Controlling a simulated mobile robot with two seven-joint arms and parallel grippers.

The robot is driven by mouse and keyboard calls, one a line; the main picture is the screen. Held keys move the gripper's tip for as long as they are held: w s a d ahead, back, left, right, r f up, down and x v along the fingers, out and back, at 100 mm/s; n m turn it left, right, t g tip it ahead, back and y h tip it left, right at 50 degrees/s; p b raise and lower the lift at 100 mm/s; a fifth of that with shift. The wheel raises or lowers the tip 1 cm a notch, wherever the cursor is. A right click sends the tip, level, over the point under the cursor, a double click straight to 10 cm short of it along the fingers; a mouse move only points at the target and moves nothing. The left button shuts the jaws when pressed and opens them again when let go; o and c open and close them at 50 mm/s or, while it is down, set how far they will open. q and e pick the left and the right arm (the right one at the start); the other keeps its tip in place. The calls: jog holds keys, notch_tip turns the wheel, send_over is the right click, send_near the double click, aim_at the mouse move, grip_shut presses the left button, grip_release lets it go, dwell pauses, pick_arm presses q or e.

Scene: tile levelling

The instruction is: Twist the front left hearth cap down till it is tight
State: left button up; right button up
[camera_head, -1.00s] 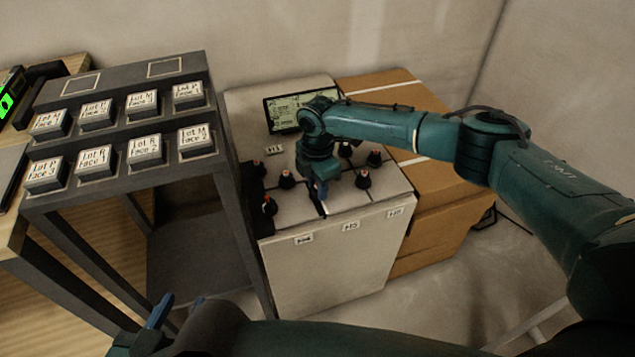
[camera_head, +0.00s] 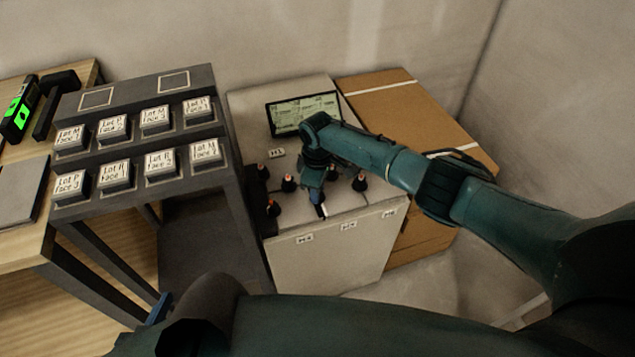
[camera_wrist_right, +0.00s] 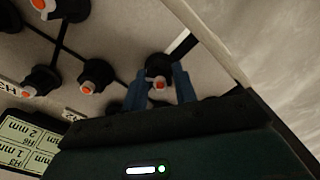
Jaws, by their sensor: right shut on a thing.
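The hearth (camera_head: 335,255) is a pale tiled block with several black caps with orange-red centres on top. My right gripper (camera_head: 319,205) points down at the front of its top, by a white strip on a tile seam. In the right wrist view, my right gripper's (camera_wrist_right: 158,88) blue fingers are shut on a front hearth cap (camera_wrist_right: 158,66), which sits upright near the hearth's edge. The arm hides most of this cap in the head view. Another cap (camera_head: 272,208) stands to its left. My left gripper (camera_head: 159,309) shows only a blue finger at the bottom left.
A display (camera_head: 303,113) stands at the hearth's back. Cardboard boxes (camera_head: 415,105) stand close on the right. A dark rack (camera_head: 232,165) with several labelled blocks stands close on the left. Other caps, such as one cap (camera_wrist_right: 95,76), stand near the held one.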

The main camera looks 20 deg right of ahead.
jog(key=shift+s+r+m+p, duration=0.1)
jog(key=shift+m+p, duration=0.35)
jog(key=shift+m, duration=0.55)
jog(key=m+p, duration=0.1)
jog(key=m, duration=0.2)
jog(key=shift+m, duration=0.3)
jog(key=m+p, duration=0.1)
jog(key=m, duration=0.1)
jog(key=shift+m, duration=0.4)
jog(key=shift+m+p, duration=0.3)
jog(key=shift+m, duration=0.6)
jog(key=m, duration=0.2)
jog(key=shift+m, duration=0.3)
jog(key=m+p, duration=0.1)
jog(key=m, duration=0.3)
jog(key=shift+m, duration=0.3)
jog(key=m, duration=1.4)
pick_arm(q)
jog(key=shift+w+d+f+g, duration=0.25)
jog(key=shift+w+d+g, duration=0.4)
jog(key=shift+d+g, duration=0.3)
pick_arm(e)
jog(key=m, duration=0.5)
jog(key=o, duration=1)
